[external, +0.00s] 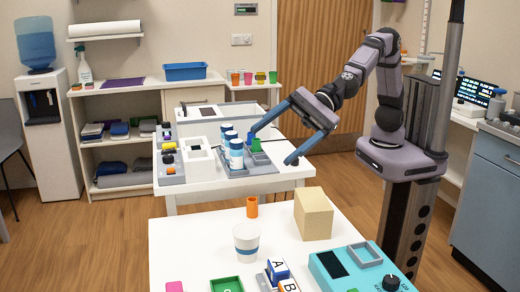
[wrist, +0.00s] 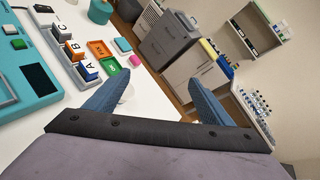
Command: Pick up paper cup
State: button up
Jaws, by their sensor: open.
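A white paper cup (external: 246,243) with a blue band stands upright on the white front table (external: 180,240) in the external view. My gripper (external: 270,146) is open and empty, with its blue fingers spread wide. It hangs above and behind the cup, near the right end of the rear table, well apart from the cup. In the wrist view, my gripper (wrist: 165,72) shows both fingers with nothing between them. A white rounded shape beside the left finger there may be the cup, mostly hidden.
An orange cylinder (external: 252,207) and a tan block (external: 313,213) stand behind the cup. A teal device (external: 330,266), lettered blocks (external: 278,270) and a green tray (external: 227,285) are near the front. Blue-and-white bottles (external: 236,154) stand on the rear table.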

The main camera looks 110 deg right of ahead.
jog(key=a+f+m+h+b, duration=0.2)
jog(key=a+f+m+b, duration=0.15)
jog(key=m, duration=0.45)
jog(key=p, duration=0.2)
send_near(235, 239)
jog(key=shift+w+f+p, duration=0.7)
jog(key=shift+w+f, duration=0.25)
jog(key=shift+w, duration=0.05)
jog(key=shift+w+a+f, duration=0.2)
jog(key=shift+w+f, duration=0.15)
jog(key=shift+w, duration=0.3)
jog(key=c, duration=1.4)
